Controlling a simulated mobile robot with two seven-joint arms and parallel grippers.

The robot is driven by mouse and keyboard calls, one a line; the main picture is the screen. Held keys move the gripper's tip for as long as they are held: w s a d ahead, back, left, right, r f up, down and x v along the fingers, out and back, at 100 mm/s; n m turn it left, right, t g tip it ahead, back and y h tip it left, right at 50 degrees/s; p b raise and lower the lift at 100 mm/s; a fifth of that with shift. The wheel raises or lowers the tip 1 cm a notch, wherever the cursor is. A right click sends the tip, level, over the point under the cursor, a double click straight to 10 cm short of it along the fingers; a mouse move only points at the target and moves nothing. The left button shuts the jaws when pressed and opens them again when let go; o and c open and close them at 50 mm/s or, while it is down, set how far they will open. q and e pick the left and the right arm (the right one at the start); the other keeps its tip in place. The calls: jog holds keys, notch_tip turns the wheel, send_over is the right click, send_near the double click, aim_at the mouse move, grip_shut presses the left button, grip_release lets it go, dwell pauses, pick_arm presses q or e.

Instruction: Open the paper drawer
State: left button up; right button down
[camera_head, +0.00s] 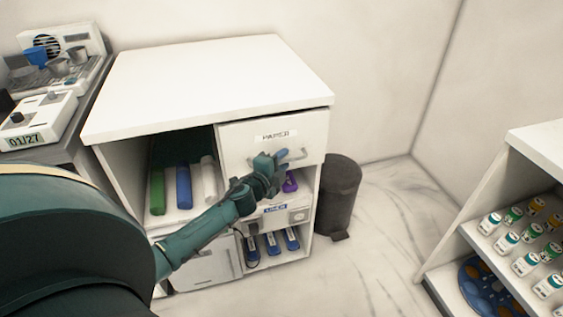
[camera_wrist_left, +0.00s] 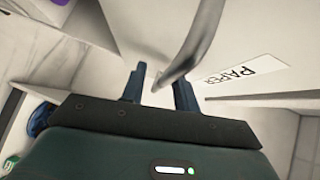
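The paper drawer (camera_head: 232,146) is the white top right drawer of the cabinet, with a "PAPER" label (camera_head: 275,137). It looks shut or nearly so; a thin dark line runs along its top edge. Its grey bar handle (camera_head: 299,156) is partly hidden by my left gripper (camera_head: 283,156) in the head view. In the left wrist view, the handle (camera_wrist_left: 200,45) reaches down between the two dark blue fingers of my left gripper (camera_wrist_left: 160,90). The fingers are apart, with visible space beside the bar. The label (camera_wrist_left: 243,76) is to the right. My right gripper is not in view.
The white cabinet (camera_head: 200,80) has open shelves with green, blue and white rolls at left and blue items below. A dark bin (camera_head: 340,195) stands at its right. A shelf with bottles (camera_head: 500,245) is at far right. Marble floor (camera_head: 385,240) lies clear between them.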

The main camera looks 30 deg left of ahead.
pick_arm(q)
grip_shut()
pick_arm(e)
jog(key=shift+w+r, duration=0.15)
pick_arm(q)
jog(key=shift+s+d, duration=0.1)
dwell(0.3)
